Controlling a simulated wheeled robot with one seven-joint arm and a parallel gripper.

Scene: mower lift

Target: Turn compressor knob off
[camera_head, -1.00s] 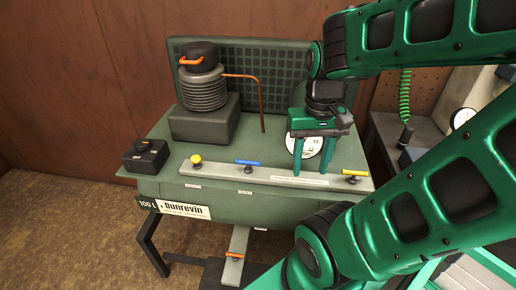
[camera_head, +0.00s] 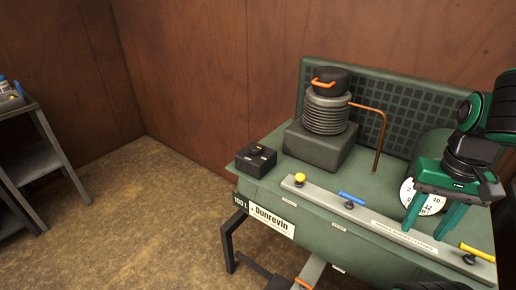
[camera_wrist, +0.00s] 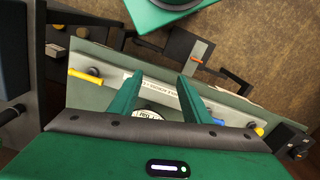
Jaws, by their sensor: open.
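The compressor (camera_head: 385,190) is a dark green tank bench with a "Dunrevin" label. A black box (camera_head: 256,163) with a small dark knob (camera_head: 257,149) carrying an orange mark sits on its left end. This box also shows at the right edge of the wrist view (camera_wrist: 290,141). My gripper (camera_head: 427,230) is open and empty, fingers pointing down near the round white gauge (camera_head: 422,203), well to the right of the black box. In the wrist view my gripper (camera_wrist: 159,82) has its fingers apart, with the gauge (camera_wrist: 150,113) partly visible between them.
A pale manifold bar (camera_head: 385,222) along the front carries a yellow knob (camera_head: 300,179), a blue lever (camera_head: 351,198) and a yellow lever (camera_head: 478,252). A ribbed motor (camera_head: 324,112) and copper pipe (camera_head: 381,140) stand behind. A grey shelf (camera_head: 38,160) is far left; floor between is clear.

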